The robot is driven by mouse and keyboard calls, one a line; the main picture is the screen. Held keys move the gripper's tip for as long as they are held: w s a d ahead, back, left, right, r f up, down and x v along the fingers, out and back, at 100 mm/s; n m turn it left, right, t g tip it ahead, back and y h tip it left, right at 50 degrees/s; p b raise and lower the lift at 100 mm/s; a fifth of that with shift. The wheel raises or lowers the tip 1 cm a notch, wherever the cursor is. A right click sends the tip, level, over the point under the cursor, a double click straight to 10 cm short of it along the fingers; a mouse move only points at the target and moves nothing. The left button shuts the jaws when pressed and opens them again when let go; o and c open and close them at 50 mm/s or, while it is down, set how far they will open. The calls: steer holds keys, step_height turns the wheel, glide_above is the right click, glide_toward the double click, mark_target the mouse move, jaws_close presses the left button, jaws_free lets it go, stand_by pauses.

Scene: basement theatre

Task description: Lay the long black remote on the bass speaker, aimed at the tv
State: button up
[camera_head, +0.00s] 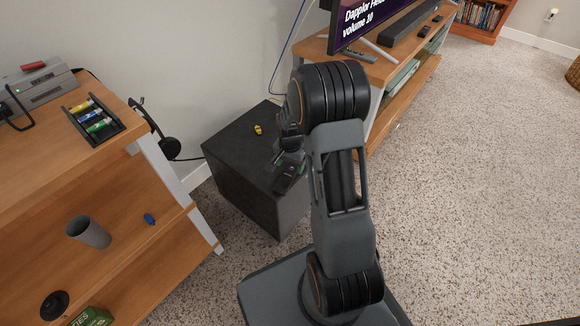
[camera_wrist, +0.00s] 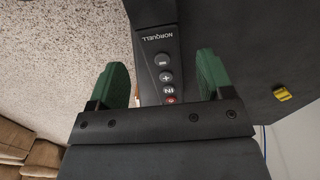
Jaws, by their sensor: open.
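The long black remote (camera_wrist: 162,50) lies on the dark top of the bass speaker (camera_head: 238,138), near its right edge in the head view. Its red-button end is under my gripper, and its NORQUELL end points away from the gripper. The remote (camera_head: 286,181) also shows in the head view, running roughly toward the back. My gripper (camera_wrist: 161,74) is open, with a green finger on each side of the remote and gaps between; the gripper (camera_head: 285,162) is low over the speaker.
A small yellow object (camera_head: 258,129) sits on the speaker, also in the wrist view (camera_wrist: 281,91). A wooden shelf (camera_head: 165,215) with a battery tray (camera_head: 95,121) and a grey cup (camera_head: 88,232) stands left. A soundbar (camera_head: 408,22) is by the tv. Carpet at right is clear.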

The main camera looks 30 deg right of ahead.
step_height(320, 180, up, 8)
steer(key=p, duration=0.3)
step_height(320, 180, up, 9)
steer(key=n+t, duration=0.1)
steer(key=n, duration=0.3)
glide_above(290, 172)
steer(key=s+a, duration=0.5)
steer(key=s+a+r+n+t, duration=0.1)
steer(key=s+a+r+n, duration=0.1)
steer(key=s, duration=0.3)
steer(key=s+a+r+n, duration=0.2)
steer(key=s+r+n, duration=0.1)
steer(key=s+n, duration=0.1)
steer(key=shift+s+a+t, duration=0.15)
steer(key=shift+s+t, duration=0.25)
steer(key=shift+s, duration=0.45)
steer(key=shift+r, duration=0.1)
